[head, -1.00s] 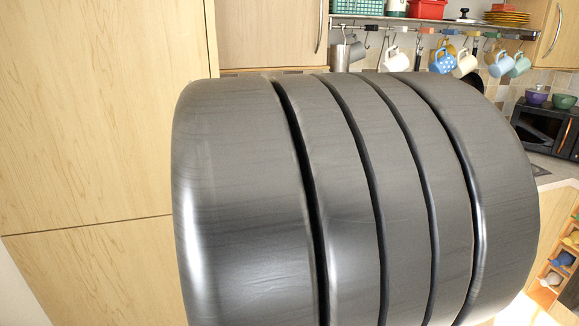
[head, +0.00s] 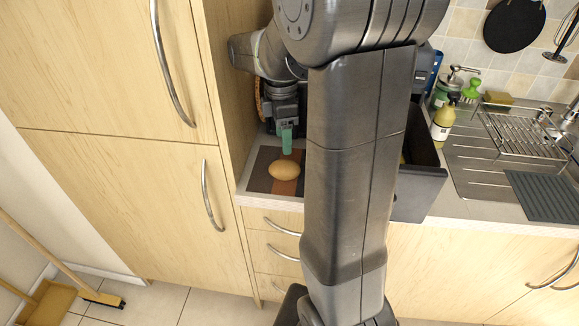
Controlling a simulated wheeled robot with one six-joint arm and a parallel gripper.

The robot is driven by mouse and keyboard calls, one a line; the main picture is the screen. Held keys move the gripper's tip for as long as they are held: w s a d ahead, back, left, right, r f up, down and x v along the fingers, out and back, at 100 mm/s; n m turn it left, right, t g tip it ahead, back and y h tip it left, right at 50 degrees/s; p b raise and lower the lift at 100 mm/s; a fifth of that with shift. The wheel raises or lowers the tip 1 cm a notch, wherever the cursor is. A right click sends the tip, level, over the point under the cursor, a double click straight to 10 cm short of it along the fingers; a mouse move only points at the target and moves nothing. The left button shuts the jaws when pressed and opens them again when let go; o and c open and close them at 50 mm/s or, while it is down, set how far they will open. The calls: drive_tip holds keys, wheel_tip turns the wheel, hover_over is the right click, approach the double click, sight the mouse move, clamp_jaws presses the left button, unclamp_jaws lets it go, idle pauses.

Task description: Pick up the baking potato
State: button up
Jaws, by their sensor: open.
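The baking potato (head: 284,170) is a tan-brown oval. It lies on a dark mat (head: 262,183) with a reddish-brown stripe, at the left end of the counter. My gripper (head: 286,145) shows green fingers pointing down, just above and behind the potato in the picture. The gripper is open and holds nothing that I can see. Whether a fingertip touches the potato cannot be told from this view. My arm hides the counter to the right of the potato.
A tall wooden cabinet (head: 120,120) stands close on the left. A dark box (head: 420,185) sits right of my arm. Bottles (head: 443,122), a sink with a dish rack (head: 520,133) and a grey mat (head: 545,193) are further right. A broom (head: 60,265) leans at lower left.

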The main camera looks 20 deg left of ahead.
sight(285, 163)
wheel_tip(285, 163, down, 4)
drive_tip(key=shift+d, duration=0.15)
drive_tip(key=f, duration=0.5)
drive_tip(key=shift+s+d+f, duration=0.15)
drive_tip(key=shift+s+f, duration=0.15)
drive_tip(key=shift+s, duration=0.05)
drive_tip(key=c, duration=0.7)
